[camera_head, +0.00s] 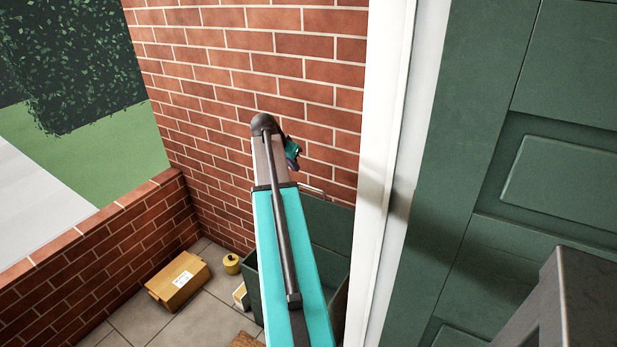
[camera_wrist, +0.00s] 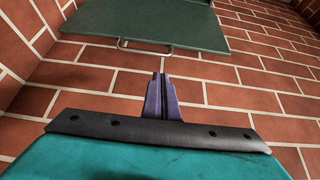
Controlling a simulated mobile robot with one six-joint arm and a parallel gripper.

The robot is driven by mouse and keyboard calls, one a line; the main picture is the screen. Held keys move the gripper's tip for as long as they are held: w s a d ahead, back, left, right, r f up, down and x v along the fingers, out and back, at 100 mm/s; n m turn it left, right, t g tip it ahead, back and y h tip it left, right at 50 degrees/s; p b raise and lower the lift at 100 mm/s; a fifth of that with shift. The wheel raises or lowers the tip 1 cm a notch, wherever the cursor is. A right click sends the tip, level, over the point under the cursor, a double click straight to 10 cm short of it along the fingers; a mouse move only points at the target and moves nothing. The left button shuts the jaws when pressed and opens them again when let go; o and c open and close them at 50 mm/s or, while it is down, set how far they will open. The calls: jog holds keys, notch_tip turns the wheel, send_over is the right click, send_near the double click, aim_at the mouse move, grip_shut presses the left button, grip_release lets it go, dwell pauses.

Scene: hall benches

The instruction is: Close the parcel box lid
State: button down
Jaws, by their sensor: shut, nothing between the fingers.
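The dark green parcel box (camera_head: 252,287) stands on the floor against the brick wall, partly hidden behind my arm. Its green lid (camera_head: 326,226) is raised, upright near the wall. The lid also shows in the wrist view (camera_wrist: 165,22), with a thin metal handle (camera_wrist: 146,48) on its near edge. My gripper (camera_wrist: 160,77) is shut and empty. Its fingertips are apart from the handle, with brick wall showing between them in the picture.
A cardboard parcel (camera_head: 178,282), a yellow pot (camera_head: 232,263) and a small pale box (camera_head: 240,297) are on the paving left of the parcel box. A brown mat (camera_head: 245,341) lies in front. A white door frame (camera_head: 385,170) and green door (camera_head: 500,120) stand to the right.

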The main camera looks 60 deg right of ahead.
jog(key=shift+f, duration=0.1)
jog(key=shift+p+x, duration=0.95)
jog(key=shift+x, duration=3.75)
jog(key=shift+d+f, duration=0.15)
jog(key=shift+s, duration=0.1)
jog(key=shift+f, duration=0.1)
